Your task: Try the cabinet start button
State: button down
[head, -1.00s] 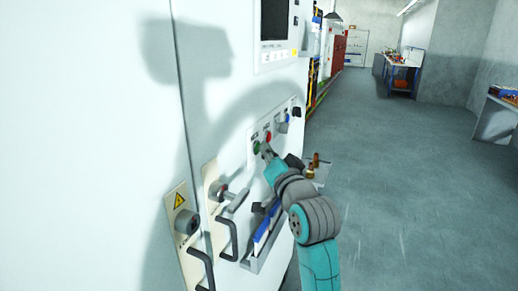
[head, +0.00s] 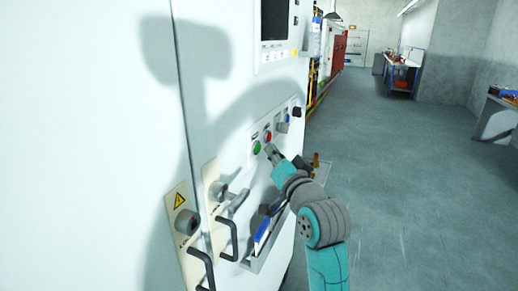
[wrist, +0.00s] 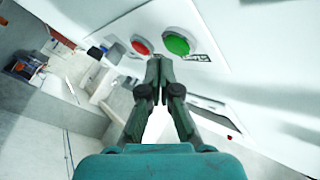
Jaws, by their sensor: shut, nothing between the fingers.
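The green button (head: 257,147) sits on a pale panel strip (head: 252,133) on the white cabinet's front, with a red button (head: 268,136) beside it. In the wrist view the green button (wrist: 176,44) and red button (wrist: 141,46) both show just beyond my fingertips. My gripper (head: 270,149) is shut and empty, its tips pointing at the panel. In the head view a small gap shows between the tips and the green button. In the wrist view the tips (wrist: 158,62) lie below and between the two buttons.
A screen (head: 275,20) is above. Floor (head: 400,190) to the right is open, with benches farther back.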

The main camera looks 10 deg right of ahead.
jog(key=shift+d, duration=0.1)
jog(key=shift+s+d, duration=0.75)
jog(key=shift+d, duration=0.25)
jog(key=shift+s+d, duration=0.75)
jog(key=shift+d, duration=0.2)
jog(key=s+f+g+h, duration=0.1)
jog(key=s+f, duration=0.6)
jog(key=f, duration=0.3)
jog(key=s+f+n+h, duration=0.1)
jog(key=s+f, duration=0.5)
jog(key=f, duration=0.4)
jog(key=s+f+g+h, duration=0.1)
jog(key=s+f, duration=0.6)
jog(key=f, duration=0.3)
jog(key=s+f+n+g, duration=0.1)
jog(key=s+f+n, duration=0.1)
jog(key=s, duration=1.4)
jog(key=s+a+f+n+g, duration=0.1)
jog(key=s+f+n, duration=0.1)
jog(key=s, duration=1.4)
jog(key=shift+a+f+n+g, duration=0.2)
jog(key=shift+f+n+g, duration=0.1)
jog(key=shift+f, duration=0.2)
